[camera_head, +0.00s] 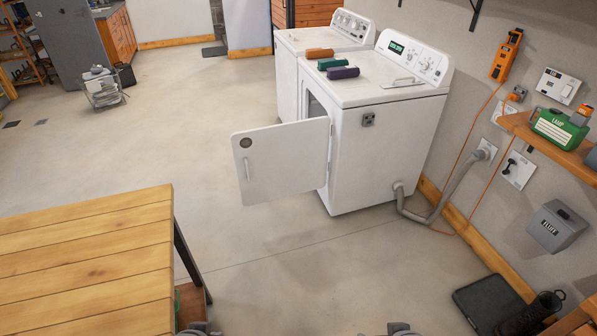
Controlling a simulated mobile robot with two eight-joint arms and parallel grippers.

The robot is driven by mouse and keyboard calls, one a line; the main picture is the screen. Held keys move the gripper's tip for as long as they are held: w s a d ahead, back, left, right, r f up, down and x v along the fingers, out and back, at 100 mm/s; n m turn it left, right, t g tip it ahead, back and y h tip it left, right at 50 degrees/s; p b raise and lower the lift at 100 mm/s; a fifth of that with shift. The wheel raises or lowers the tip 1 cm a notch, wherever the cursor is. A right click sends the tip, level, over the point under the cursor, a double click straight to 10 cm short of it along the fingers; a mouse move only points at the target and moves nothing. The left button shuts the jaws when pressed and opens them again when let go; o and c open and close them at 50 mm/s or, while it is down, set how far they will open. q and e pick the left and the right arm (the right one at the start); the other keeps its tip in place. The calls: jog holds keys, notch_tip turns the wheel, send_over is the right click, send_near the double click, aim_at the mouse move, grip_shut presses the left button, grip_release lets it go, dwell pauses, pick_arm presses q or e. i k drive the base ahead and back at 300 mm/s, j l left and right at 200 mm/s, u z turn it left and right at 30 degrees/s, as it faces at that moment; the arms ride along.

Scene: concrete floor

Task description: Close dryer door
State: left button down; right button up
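The white dryer (385,152) stands against the right wall with a control panel on top. Its door (283,163) is hinged at the dryer's front and stands wide open, swung out to the left. A narrow strip of the dark opening shows above the door. Small grey parts of my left arm and my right arm just show at the bottom edge. They are far from the door, and whether their fingers are open or shut does not show.
A wooden table (85,255) fills the lower left. Orange, green and purple items lie on the machine tops. A second white machine (290,75) stands behind. A grey hose (425,212) runs to the wall. The floor before the door is clear. A black tray (487,303) lies lower right.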

aim_at(275, 162)
jog(key=i+l+u, duration=0.1)
jog(key=i+l, duration=0.9)
jog(key=i, duration=0.15)
jog(key=i+j, duration=0.3)
jog(key=i, duration=0.2)
jog(key=i+j, duration=0.35)
jog(key=i, duration=0.2)
jog(key=i+j, duration=0.1)
jog(key=j, duration=0.35)
jog(key=i+j, duration=0.1)
jog(key=j, duration=0.35)
